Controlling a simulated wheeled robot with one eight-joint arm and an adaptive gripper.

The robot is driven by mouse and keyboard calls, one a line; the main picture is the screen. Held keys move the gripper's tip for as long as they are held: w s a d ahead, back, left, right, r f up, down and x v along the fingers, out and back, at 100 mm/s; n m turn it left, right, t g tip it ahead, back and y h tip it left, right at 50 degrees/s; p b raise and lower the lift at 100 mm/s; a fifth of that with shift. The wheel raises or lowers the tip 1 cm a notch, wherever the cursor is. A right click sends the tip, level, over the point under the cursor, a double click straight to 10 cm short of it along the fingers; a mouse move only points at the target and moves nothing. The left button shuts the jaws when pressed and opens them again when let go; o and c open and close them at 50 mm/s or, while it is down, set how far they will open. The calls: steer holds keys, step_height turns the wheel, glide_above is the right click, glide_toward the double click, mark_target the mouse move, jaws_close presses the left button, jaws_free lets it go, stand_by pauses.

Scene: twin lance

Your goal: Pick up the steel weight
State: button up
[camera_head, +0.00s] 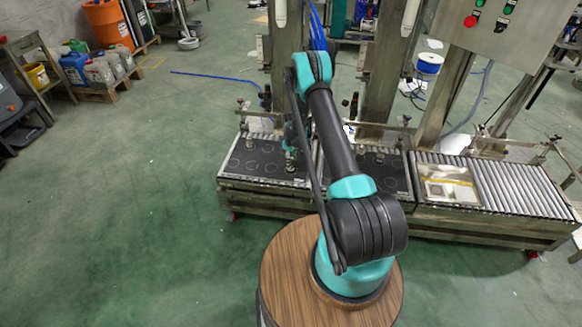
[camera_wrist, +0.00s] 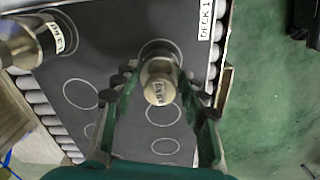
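I cannot make out any firm contact. A second, larger-looking steel weight (camera_wrist: 28,42) with a label stands at the upper left. In the head view my arm reaches over the left deck (camera_head: 262,162), and my fingers cannot be made out clearly there.
The deck has drawn circles and a "DECK 1" label (camera_wrist: 207,24). Rollers (camera_wrist: 42,108) run along its left edge. Posts stand behind.

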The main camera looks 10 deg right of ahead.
jaws_close()
